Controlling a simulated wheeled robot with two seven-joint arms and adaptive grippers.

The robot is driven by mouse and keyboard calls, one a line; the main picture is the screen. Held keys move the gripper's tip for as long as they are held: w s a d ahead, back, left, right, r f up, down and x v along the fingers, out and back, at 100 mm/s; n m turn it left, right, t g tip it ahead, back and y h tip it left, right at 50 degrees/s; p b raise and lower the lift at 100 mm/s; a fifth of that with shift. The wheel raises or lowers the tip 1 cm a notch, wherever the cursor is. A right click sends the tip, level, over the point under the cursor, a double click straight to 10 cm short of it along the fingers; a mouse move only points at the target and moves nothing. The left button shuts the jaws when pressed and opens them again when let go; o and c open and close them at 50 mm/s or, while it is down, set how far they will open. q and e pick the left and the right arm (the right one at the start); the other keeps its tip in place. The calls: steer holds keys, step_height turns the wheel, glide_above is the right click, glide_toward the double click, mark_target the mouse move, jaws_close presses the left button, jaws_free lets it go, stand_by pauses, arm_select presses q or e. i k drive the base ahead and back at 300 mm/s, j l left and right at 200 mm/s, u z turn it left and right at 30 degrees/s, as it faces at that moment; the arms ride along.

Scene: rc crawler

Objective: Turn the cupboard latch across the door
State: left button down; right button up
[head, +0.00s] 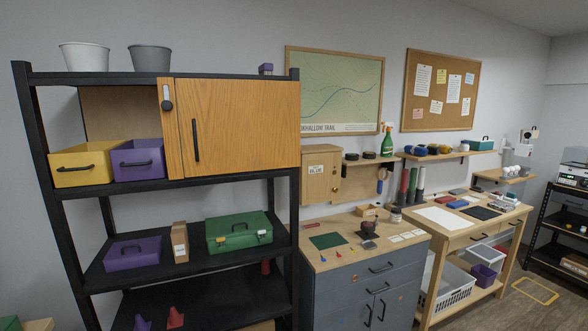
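The wooden cupboard door (247,124) is on the upper level of the black shelving unit and looks shut. It has a dark vertical handle (195,140) near its left edge. Just left of the door, on a narrow wooden strip (171,155), is the dark latch (167,105). It has a round lower part and a short bar standing upright above it. The latch appears to lie on the strip, not across the door. Neither of my grippers is in view.
A yellow bin (85,165) and a purple bin (138,161) sit left of the strip. A green toolbox (239,232) stands on the shelf below. Two buckets, one a white bucket (84,56), stand on top. The space before the door looks clear.

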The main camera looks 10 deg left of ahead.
mark_target(167, 105)
steer(key=i+l+u, duration=1.05)
steer(key=l, duration=0.25)
